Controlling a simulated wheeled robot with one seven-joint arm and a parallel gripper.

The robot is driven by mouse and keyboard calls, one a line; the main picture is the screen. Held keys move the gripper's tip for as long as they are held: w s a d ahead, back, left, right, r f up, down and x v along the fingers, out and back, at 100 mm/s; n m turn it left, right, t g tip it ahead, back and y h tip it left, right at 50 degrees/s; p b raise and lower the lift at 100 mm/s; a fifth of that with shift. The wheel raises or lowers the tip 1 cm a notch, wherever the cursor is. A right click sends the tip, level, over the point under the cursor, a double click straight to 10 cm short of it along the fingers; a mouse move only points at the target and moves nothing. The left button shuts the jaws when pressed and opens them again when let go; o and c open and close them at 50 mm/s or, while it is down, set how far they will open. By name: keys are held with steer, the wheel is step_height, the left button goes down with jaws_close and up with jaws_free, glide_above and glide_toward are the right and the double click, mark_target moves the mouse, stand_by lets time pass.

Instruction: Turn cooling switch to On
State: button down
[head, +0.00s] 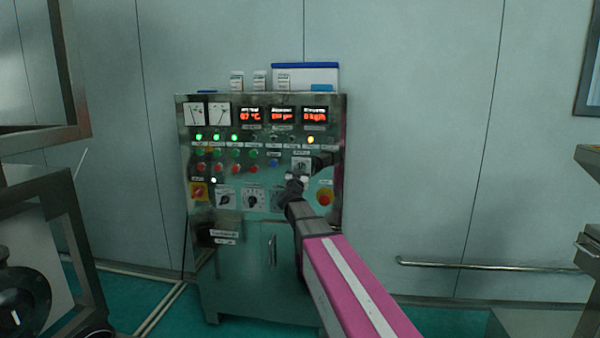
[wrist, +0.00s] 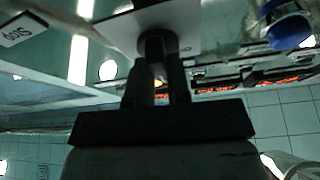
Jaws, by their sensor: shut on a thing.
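A steel control panel (head: 260,222) stands against the wall in the head view. A rotary switch on a white plate (head: 299,161) sits on its right side, below the displays; its label is too small to read. In the wrist view, the two dark fingers of my gripper (wrist: 158,72) are closed around this switch's black knob (wrist: 156,42), in front of the white plate. In the head view my gripper (head: 312,165) is at the plate, and my arm covers part of the panel below. The knob's pointing direction is hidden by the fingers.
A blue button (head: 273,162) is just left of the switch. Other rotary switches (head: 252,200) line the lower row. Red number displays (head: 283,115) glow above.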

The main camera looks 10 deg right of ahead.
steer(key=shift+m+g+h, duration=0.55)
steer(key=shift+m+h, duration=0.1)
steer(key=shift+m, duration=1.1)
steer(key=shift+m+g+h, duration=0.6)
steer(key=shift+m, duration=1.2)
steer(key=shift+m+g+h, duration=0.55)
steer(key=shift+m+h, duration=0.1)
steer(key=shift+m, duration=1.4)
steer(key=c, duration=1.1)
jaws_free()
steer(key=shift+s+a, duration=0.1)
steer(key=v, duration=1)
steer(key=shift+s+a, duration=0.2)
steer(key=shift+a, duration=0.05)
steer(key=shift+f, duration=0.1)
